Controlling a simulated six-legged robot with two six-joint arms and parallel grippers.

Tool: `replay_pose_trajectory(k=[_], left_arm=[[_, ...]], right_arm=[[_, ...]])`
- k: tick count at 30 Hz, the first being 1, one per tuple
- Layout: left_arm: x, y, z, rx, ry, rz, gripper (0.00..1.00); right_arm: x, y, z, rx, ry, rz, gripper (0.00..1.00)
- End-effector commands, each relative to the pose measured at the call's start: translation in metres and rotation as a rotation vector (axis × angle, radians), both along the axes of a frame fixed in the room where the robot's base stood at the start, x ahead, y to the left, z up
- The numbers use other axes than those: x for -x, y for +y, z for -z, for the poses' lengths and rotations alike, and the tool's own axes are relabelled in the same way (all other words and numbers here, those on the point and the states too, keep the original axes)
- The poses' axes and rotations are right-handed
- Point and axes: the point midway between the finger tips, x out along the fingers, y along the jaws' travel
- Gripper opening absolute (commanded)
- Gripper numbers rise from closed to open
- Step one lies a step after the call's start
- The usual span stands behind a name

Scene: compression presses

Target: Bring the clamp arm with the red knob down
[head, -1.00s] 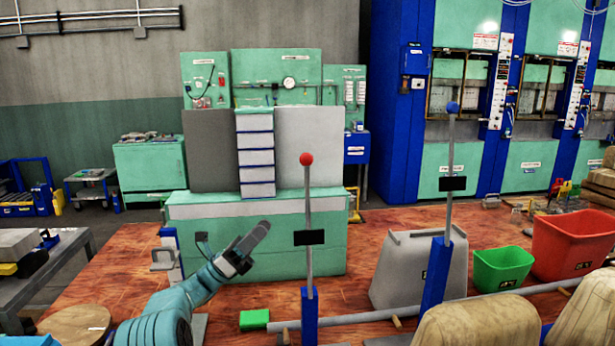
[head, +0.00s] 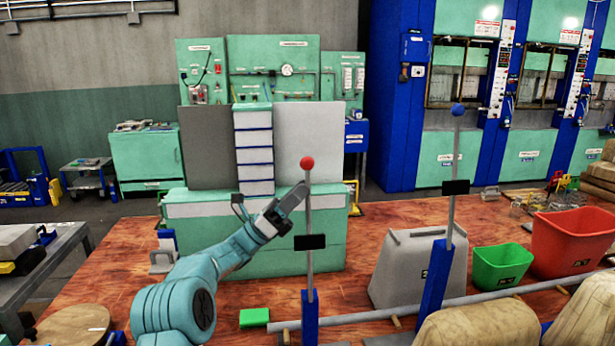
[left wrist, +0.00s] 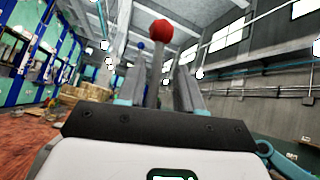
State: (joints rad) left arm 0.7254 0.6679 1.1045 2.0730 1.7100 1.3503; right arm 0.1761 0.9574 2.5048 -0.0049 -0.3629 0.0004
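The clamp arm with the red knob (head: 307,163) stands upright as a thin grey rod (head: 309,215). The rod carries a black plate (head: 310,242) and rises from a blue post (head: 310,320). My left gripper (head: 301,190) is raised beside the rod, just below the knob; its tips overlap the rod's left edge. In the left wrist view its two fingers (left wrist: 160,88) are spread, with the rod and red knob (left wrist: 160,32) seen between them. I cannot tell whether they touch the rod. My right gripper is not in view.
A second upright rod with a blue knob (head: 458,110) stands to the right. A grey bin (head: 405,275), a green bin (head: 502,268) and a red bin (head: 572,243) stand on the wooden floor. A small green block (head: 254,317) lies left of the blue post.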

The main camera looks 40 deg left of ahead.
Motion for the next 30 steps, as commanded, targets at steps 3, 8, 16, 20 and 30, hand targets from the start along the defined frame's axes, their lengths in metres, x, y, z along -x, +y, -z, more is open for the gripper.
replay_pose_trajectory(k=[3,8,16,20,30], left_arm=[[-0.010,-0.008,-0.013,0.000,0.000,0.001,0.36],[-0.017,-0.011,-0.019,0.001,0.002,0.001,0.36],[-0.018,-0.011,-0.019,0.001,0.001,0.000,0.36],[-0.018,-0.011,-0.019,0.001,0.001,0.000,0.00],[-0.018,-0.016,-0.019,-0.010,-0.007,0.001,0.00]], right_arm=[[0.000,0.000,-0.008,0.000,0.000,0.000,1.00],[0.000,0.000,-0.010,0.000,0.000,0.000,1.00],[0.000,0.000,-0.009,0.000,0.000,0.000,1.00],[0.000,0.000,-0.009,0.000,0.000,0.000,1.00],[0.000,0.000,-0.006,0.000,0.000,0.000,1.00]])
